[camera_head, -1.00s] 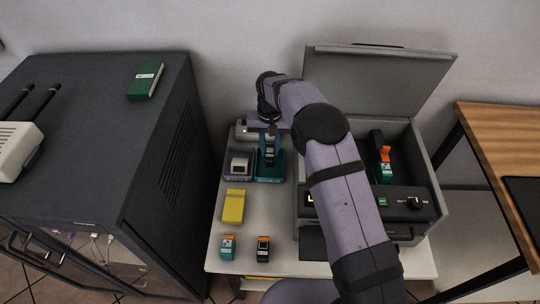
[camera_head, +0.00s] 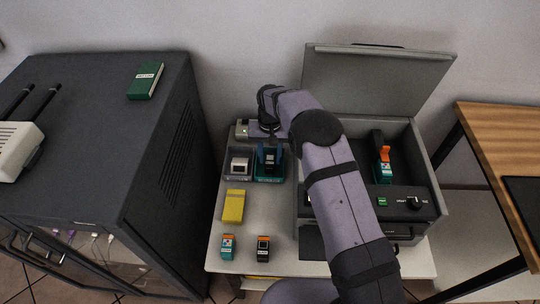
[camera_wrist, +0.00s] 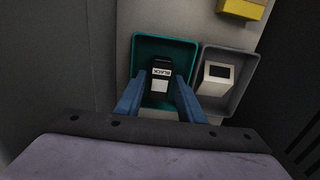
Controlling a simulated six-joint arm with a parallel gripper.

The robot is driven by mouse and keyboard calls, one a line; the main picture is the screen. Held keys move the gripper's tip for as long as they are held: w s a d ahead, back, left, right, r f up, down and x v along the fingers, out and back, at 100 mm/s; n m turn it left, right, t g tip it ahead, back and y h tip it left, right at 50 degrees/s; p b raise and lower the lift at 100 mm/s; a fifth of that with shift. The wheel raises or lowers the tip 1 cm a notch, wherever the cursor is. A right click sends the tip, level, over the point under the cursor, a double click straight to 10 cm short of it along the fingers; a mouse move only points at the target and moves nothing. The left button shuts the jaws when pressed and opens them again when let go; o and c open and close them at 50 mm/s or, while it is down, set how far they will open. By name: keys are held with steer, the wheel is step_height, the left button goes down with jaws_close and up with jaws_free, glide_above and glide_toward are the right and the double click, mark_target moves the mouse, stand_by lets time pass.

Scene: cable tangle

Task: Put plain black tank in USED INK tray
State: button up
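The plain black tank (camera_wrist: 161,73), with a white label reading BLACK, sits in the teal tray (camera_wrist: 186,46) in the wrist view. The teal tray also shows in the head view (camera_head: 269,180), left of my arm. My gripper (camera_wrist: 160,78) is open, with one blue finger on each side of the tank and small gaps between. In the head view my gripper (camera_head: 270,155) is over the teal tray and partly hides the tank. I cannot read any tray label.
A grey tray (camera_head: 239,177) with a white block (camera_head: 239,164) adjoins the teal tray. A yellow block (camera_head: 233,206) and two orange-topped tanks, one teal (camera_head: 228,246) and one black (camera_head: 263,247), stand nearer. The open printer (camera_head: 437,182) holds an orange-topped tank (camera_head: 384,168).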

mark_target(270, 158)
steer(key=shift+o, duration=0.3)
steer(key=shift+r, duration=0.1)
step_height(270, 158, up, 12)
steer(key=shift+b, duration=0.35)
steer(key=shift+r, duration=0.1)
stand_by(0.5)
